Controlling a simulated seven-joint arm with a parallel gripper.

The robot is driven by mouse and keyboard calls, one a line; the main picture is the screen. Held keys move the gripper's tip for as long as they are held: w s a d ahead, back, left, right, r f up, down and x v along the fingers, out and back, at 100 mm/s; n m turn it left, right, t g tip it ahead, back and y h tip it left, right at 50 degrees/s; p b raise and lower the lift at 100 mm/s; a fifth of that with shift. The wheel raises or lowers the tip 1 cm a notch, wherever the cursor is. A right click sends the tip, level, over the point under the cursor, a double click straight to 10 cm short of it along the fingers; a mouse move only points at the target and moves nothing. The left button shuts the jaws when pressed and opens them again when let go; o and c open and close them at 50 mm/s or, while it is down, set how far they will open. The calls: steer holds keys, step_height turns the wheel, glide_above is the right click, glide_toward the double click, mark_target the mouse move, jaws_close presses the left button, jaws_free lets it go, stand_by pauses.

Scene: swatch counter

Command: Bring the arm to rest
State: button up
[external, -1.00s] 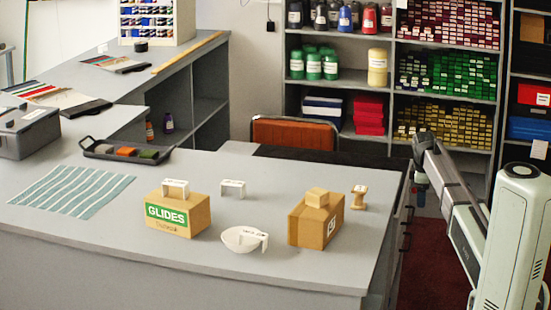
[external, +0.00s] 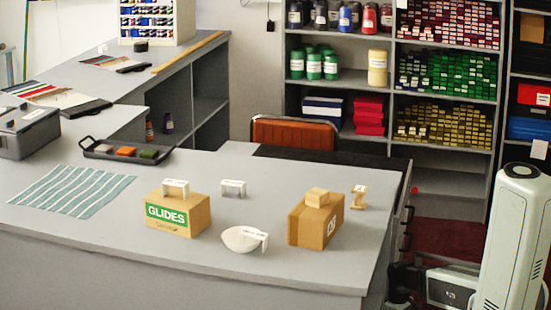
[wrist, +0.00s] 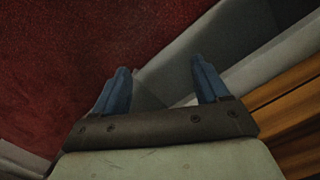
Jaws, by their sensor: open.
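My gripper (wrist: 160,72) shows in the wrist view with its two blue fingers spread apart and nothing between them. It faces red carpet (wrist: 70,50) and grey panels beside it. In the external view my arm is low at the right, beyond the counter's right end, with a pale link (external: 455,287) near the floor. A dark part beside that link may be my wrist; the fingers cannot be made out there. On the counter (external: 90,245) stand a GLIDES box (external: 178,216) with a small white piece on top, a white bowl (external: 240,239) and a cardboard box (external: 315,225) bearing a small block.
Shelves (external: 440,95) and a chair (external: 294,133) stand behind. An orange-brown surface (wrist: 295,120) is close on the wrist view's right.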

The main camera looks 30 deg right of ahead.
steer(key=s+a+f+m+g, duration=0.1)
steer(key=s+a+f, duration=0.3)
steer(key=s, duration=0.7)
steer(key=s+a+f+g, duration=0.2)
steer(key=s+a+f, duration=0.2)
steer(key=s, duration=0.7)
steer(key=s+a+f+m+g, duration=0.1)
steer(key=s+a+f, duration=0.3)
steer(key=s, duration=0.7)
steer(key=a+g, duration=0.1)
steer(key=a, duration=0.1)
steer(key=shift+a+m, duration=0.3)
steer(key=shift+a, duration=0.1)
